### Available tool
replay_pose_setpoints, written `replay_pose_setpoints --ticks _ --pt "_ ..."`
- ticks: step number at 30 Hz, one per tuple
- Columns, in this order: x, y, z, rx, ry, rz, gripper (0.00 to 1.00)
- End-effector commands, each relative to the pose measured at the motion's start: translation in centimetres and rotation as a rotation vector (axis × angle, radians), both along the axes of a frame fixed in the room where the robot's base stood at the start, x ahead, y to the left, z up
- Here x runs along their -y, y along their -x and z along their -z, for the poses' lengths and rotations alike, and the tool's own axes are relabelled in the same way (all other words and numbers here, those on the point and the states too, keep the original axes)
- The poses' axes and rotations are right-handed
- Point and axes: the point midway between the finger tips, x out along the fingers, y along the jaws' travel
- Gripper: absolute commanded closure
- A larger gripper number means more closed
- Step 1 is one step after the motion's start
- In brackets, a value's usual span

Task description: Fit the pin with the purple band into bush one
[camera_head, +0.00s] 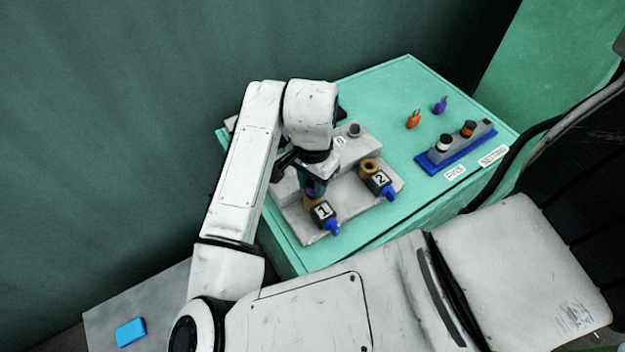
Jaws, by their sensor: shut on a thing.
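My gripper (314,184) points down over the grey press block (357,197), directly above bush one. It is shut on the pin with the purple band (309,191); only a small purple patch shows below the fingers. Bush one (311,203) is a tan ring behind the dark block marked 1, with a blue knob in front. The pin's lower end is at the bush's top; I cannot tell whether it is inside. My wrist and fingers hide most of the pin.
Bush two (368,166) stands to the right, behind a block marked 2 (381,180). A blue-based pin rack (458,148) holds pins with white and orange bands. The green bench top (385,95) is clear at the back.

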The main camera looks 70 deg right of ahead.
Motion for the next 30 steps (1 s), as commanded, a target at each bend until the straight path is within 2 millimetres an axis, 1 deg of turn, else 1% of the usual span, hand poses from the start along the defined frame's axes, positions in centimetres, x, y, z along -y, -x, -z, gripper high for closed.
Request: replay_pose_setpoints --ticks 15,16,25,30 --pt "0.0 0.0 1.3 0.0 0.0 0.0 0.99" --pt "0.0 0.0 1.2 0.0 0.0 0.0 0.67" --pt "0.0 0.0 1.2 0.0 0.0 0.0 0.38" --pt "0.0 0.0 1.2 0.0 0.0 0.0 0.38"
